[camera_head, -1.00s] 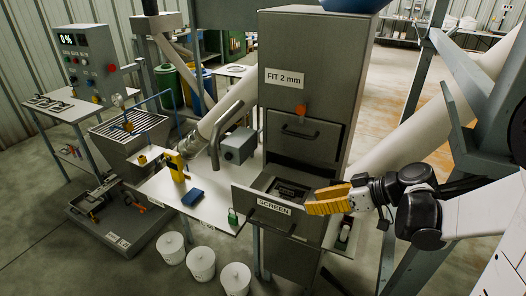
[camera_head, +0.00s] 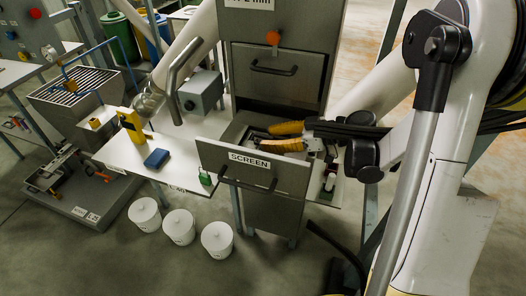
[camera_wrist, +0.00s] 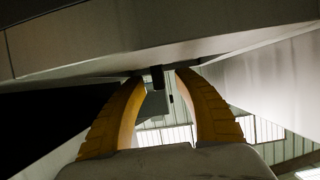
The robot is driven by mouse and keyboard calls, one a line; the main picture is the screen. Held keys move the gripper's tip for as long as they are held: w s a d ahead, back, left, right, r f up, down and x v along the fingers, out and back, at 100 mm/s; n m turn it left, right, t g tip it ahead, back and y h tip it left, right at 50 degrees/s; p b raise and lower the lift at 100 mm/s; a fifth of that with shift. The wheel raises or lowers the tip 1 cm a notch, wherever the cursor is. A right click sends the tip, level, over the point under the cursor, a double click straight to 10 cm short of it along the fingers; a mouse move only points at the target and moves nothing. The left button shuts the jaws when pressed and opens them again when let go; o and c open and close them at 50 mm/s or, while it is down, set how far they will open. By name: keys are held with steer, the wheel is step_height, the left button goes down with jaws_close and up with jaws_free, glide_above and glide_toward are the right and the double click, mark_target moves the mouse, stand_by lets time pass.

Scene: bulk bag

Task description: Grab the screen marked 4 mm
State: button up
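The drawer labelled SCREEN (camera_head: 235,172) is pulled out of the grey cabinet. My gripper (camera_head: 270,137) is over its right part, with its yellow fingers apart and pointing left, low at the opening. In the wrist view my gripper (camera_wrist: 163,76) has its two curved fingers spread, with a small dark piece (camera_wrist: 157,78) between the tips; I cannot tell what it is or whether they touch it. The drawer's contents are mostly hidden by shadow and my fingers. I can read no 4 mm mark.
The cabinet (camera_head: 285,95) rises behind the drawer, its upper sign cut off by the picture edge. A white side table (camera_head: 130,160) at left bears a yellow device and a blue block (camera_head: 157,158). Several white buckets (camera_head: 180,227) stand on the floor in front.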

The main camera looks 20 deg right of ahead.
steer(key=shift+x, duration=1.1)
jaws_close()
